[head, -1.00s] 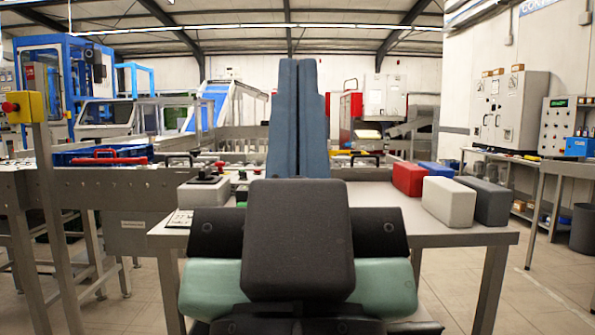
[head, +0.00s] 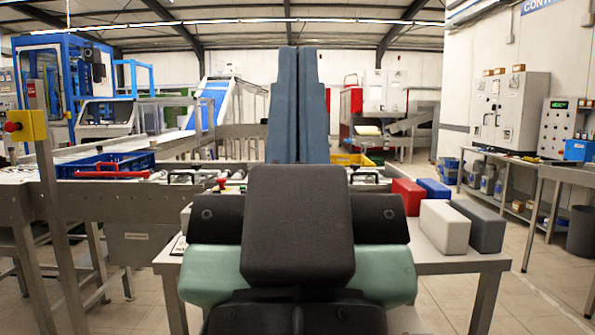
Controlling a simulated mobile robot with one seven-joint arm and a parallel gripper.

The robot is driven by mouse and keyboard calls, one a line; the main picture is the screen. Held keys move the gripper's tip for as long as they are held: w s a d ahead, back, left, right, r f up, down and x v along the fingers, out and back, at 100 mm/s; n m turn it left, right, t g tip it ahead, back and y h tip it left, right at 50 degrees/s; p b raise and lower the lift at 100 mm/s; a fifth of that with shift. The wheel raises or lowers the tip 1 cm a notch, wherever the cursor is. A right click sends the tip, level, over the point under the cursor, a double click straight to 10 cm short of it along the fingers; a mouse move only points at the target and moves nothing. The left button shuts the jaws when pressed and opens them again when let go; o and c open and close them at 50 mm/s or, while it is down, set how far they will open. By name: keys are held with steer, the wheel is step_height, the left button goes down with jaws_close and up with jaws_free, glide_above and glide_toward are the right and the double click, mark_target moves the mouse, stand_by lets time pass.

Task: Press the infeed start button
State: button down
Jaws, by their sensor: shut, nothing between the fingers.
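The infeed start button cannot be made out; my own arm's dark and pale-green links cover the left and middle of the near table (head: 463,265). A small red knob (head: 222,182) shows just above my arm at the table's left part; the control box under it is mostly hidden. My gripper cannot be made out in this view.
A yellow box with a red stop button (head: 12,127) stands on a post at the left. A blue crate (head: 133,161) sits on the conveyor behind. Red (head: 408,196), blue (head: 434,187), light grey (head: 444,228) and dark grey (head: 480,226) blocks crowd the table's right side.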

step_height(320, 180, up, 28)
steer(key=p, duration=2.5)
steer(key=shift+f, duration=0.2)
steer(key=shift+w, duration=0.1)
